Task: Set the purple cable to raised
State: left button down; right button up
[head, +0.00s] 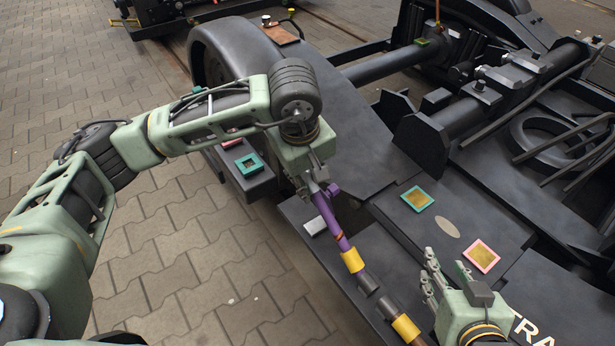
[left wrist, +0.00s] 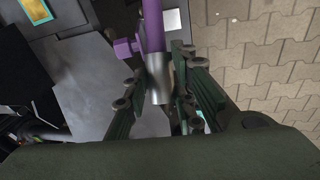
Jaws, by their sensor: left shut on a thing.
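The purple cable (head: 330,215) hangs below my left gripper (head: 314,182) in the head view and slants down to the right, with yellow bands and dark sections further along. In the left wrist view the purple cable (left wrist: 153,25) ends in a silver metal sleeve with a small purple side knob. My left gripper (left wrist: 157,85) is shut on this sleeve, its fingers on both sides. My right gripper (head: 445,268) is at the lower right over the dark bogie deck, its fingers apart and nothing between them. It is clear of the purple cable's upper part.
The dark bogie frame (head: 350,145) fills the centre and right, with beams and thin rods. A teal-framed plate (head: 417,199) and a pink-framed plate (head: 481,255) lie on its deck. A teal square socket (head: 249,164) is left of my left gripper. Paving is free at the left.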

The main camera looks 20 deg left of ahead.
pick_arm(q)
jog(key=c, duration=1.7)
grip_release()
jog(key=shift+c, duration=0.2)
jog(key=shift+r, duration=0.15)
jog(key=v, duration=1.1)
jog(key=shift+r, duration=0.4)
